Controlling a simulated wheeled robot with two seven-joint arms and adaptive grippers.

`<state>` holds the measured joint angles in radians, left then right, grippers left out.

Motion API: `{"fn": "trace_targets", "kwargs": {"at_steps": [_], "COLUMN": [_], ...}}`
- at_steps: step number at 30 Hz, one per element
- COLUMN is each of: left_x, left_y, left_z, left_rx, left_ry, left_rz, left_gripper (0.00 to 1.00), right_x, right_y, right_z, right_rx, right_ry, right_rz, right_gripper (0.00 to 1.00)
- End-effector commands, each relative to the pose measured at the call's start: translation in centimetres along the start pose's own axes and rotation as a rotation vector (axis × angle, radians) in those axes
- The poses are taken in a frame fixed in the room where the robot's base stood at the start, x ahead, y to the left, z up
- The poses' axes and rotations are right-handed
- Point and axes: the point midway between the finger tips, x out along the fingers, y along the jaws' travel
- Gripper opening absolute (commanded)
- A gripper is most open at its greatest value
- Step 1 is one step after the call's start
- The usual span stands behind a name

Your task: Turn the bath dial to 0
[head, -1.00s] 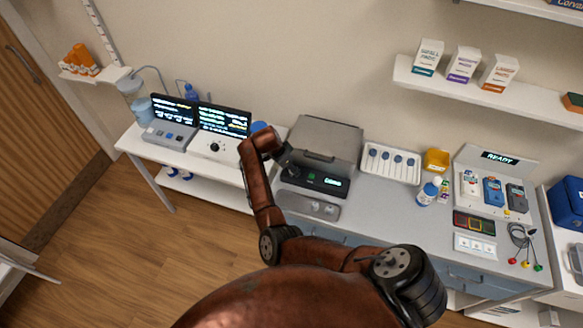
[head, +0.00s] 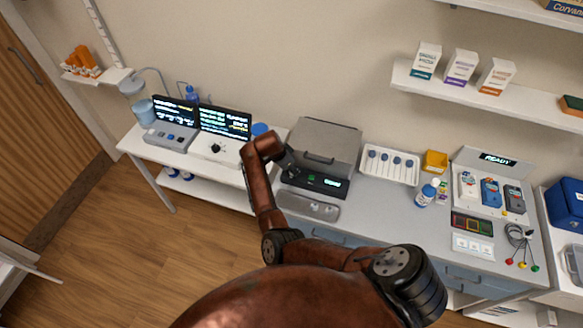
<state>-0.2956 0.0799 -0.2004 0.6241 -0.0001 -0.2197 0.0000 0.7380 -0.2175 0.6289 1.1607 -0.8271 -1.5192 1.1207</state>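The bath appears to be the grey lidded box (head: 325,146) on the counter, seen in the head view. Its dark front panel (head: 325,184) has a small green button and a lit display, whose text is too small to read. My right gripper (head: 287,167) is at the left end of this panel, pointing down toward it. The dial is not clearly visible; a dark round shape there merges with the gripper. I cannot tell whether the fingers touch it or are open or shut. My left gripper is out of view.
A grey tray (head: 308,206) lies just in front of the bath. A white device with a black knob (head: 215,148) and screens stands to the left. A white rack (head: 390,165), yellow bin (head: 435,161) and bottle (head: 426,194) are to the right.

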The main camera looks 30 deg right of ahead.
Motion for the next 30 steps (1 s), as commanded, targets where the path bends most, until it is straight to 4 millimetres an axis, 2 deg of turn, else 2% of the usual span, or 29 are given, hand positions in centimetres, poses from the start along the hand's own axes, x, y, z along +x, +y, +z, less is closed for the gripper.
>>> {"fn": "trace_targets", "kwargs": {"at_steps": [1,21,30], "left_x": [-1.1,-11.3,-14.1], "left_y": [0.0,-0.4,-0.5], "left_z": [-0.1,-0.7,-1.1], "left_rx": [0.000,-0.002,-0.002], "left_ry": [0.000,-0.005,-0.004], "left_rz": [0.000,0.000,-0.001], "left_gripper": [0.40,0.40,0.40], "right_x": [-0.3,-0.5,-0.2], "right_y": [0.2,0.6,0.6], "right_z": [-0.2,-0.6,-0.7], "right_rx": [-0.024,-0.586,-0.834], "right_ry": [0.001,0.002,0.004], "right_rz": [-0.008,-0.240,-0.344], "right_gripper": [0.00,0.00,0.00]}}
